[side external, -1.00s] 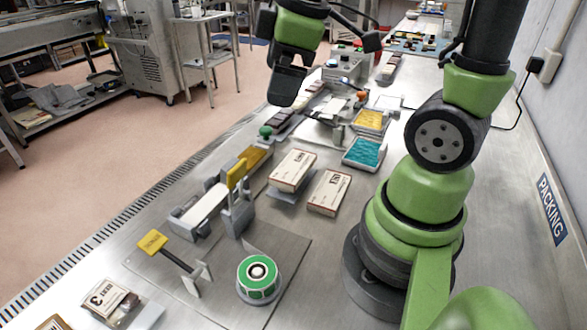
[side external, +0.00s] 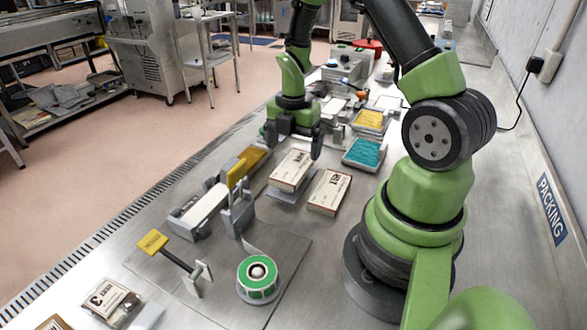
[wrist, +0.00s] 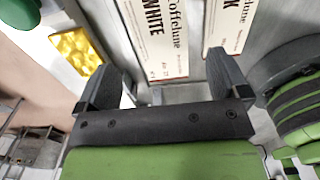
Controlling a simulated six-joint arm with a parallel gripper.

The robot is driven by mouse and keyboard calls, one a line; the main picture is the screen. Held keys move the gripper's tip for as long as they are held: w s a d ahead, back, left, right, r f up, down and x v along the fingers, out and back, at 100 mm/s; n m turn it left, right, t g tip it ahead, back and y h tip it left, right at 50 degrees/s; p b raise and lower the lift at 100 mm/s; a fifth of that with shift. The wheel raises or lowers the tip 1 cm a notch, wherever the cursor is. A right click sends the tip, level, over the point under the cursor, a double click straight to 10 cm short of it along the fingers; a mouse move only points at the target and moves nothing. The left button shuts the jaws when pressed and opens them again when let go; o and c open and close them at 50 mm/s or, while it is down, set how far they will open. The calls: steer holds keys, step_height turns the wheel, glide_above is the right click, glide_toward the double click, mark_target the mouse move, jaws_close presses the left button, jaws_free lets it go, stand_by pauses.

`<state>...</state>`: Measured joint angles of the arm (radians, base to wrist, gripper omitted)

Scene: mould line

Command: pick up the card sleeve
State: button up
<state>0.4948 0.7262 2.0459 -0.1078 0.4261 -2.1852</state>
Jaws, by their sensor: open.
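A cream card sleeve (side external: 292,169) with brown edging and dark print lies flat on a low grey support in the middle of the bench. In the wrist view the same sleeve (wrist: 160,35) reads "Coffelune WHITE" and runs up between the fingers. My gripper (side external: 294,142) is open and empty, pointing down over the far end of this sleeve. In the wrist view my gripper (wrist: 168,65) has one finger on each side of it. Whether the fingers touch it I cannot tell. A second similar sleeve (side external: 329,192) lies on the bench to the right, close to the right finger in the wrist view.
A yellow block and grey fixture (side external: 238,200) stand left of the sleeves. Trays with teal (side external: 364,153) and yellow (side external: 369,120) contents are behind right. A green-and-white round roll (side external: 257,278) is in front.

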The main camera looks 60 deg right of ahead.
mark_target(294, 166)
steer(key=f, duration=0.4)
steer(key=shift+s+a+f, duration=0.1)
steer(key=shift+a+f, duration=0.1)
steer(key=shift+f, duration=0.15)
steer(key=c, duration=1)
